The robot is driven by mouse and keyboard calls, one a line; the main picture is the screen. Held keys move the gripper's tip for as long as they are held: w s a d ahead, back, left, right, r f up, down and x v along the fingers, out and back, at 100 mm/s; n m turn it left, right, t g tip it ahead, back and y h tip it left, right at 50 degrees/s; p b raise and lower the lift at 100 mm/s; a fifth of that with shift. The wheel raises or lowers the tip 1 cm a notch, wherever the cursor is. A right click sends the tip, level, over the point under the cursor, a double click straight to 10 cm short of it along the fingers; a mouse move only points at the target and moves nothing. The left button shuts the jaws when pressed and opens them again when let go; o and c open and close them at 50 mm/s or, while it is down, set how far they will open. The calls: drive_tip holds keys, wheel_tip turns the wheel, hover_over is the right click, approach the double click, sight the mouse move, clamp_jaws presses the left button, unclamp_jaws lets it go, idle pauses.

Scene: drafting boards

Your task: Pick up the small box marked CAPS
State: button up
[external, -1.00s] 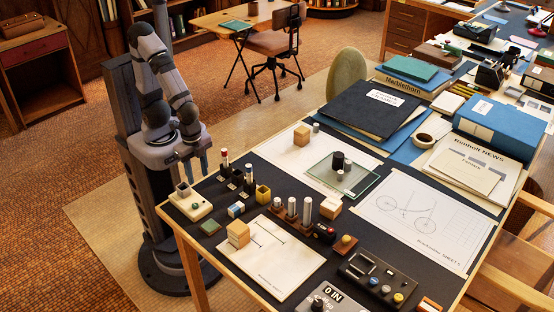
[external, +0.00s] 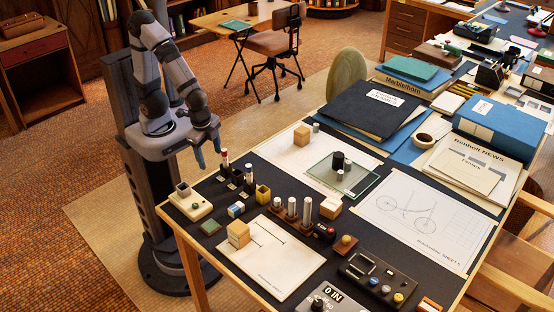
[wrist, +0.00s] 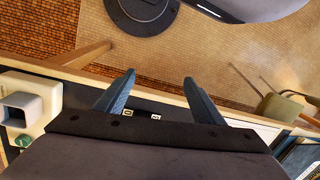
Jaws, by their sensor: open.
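My gripper (external: 208,150) is open and empty in the external view, above the left end of the dark-topped table. Its two blue fingers also show spread apart in the wrist view (wrist: 159,77). No CAPS lettering is legible. Several small boxes could bear it: a white-and-blue box (external: 236,210) near the table's left end, a wooden box (external: 238,235) on a white sheet, another wooden block (external: 301,135) farther back, and a pale-topped box (external: 331,207) near the middle. My gripper is apart from all of them. In the wrist view, none of these boxes can be made out.
A cream device with a grey cup (external: 191,203) stands at the table's left corner and shows in the wrist view (wrist: 48,92). Upright posts (external: 226,167), a yellow cup (external: 263,194) and metal cylinders (external: 291,208) crowd nearby. A glass plate (external: 358,184) lies behind them.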

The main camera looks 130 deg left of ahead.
sight(327, 201)
drive_tip(key=w+a+r+n+y+p, duration=0.1)
drive_tip(key=w+a+r+n+p, duration=0.1)
drive_tip(key=a+r+p, duration=0.5)
drive_tip(key=w+f+t, duration=0.2)
drive_tip(key=w, duration=0.5)
drive_tip(key=w+a+f+m+t, duration=0.1)
drive_tip(key=w+t, duration=0.1)
drive_tip(key=w, duration=0.5)
drive_tip(key=w+a+f+t+h, duration=0.1)
drive_tip(key=w+f+t, duration=0.1)
drive_tip(key=w, duration=0.5)
drive_tip(key=shift+a+f+m+t, duration=0.15)
drive_tip(key=shift+f+m+t, duration=0.15)
drive_tip(key=shift+m, duration=0.1)
drive_tip(key=w+t, duration=0.2)
drive_tip(key=w, duration=0.3)
drive_tip(key=w+t+p, duration=0.1)
drive_tip(key=w+t, duration=0.1)
drive_tip(key=w, duration=0.2)
drive_tip(key=w+a+m+t+p, duration=0.1)
drive_tip(key=w+t, duration=0.2)
drive_tip(key=w, duration=0.2)
drive_tip(key=shift+w+r, duration=0.25)
drive_tip(key=shift+w, duration=0.1)
drive_tip(key=shift+w+a+r+t+p, duration=0.1)
drive_tip(key=shift+w+r+t+p, duration=0.2)
drive_tip(key=shift+w+t, duration=0.25)
drive_tip(key=shift+x, duration=1.05)
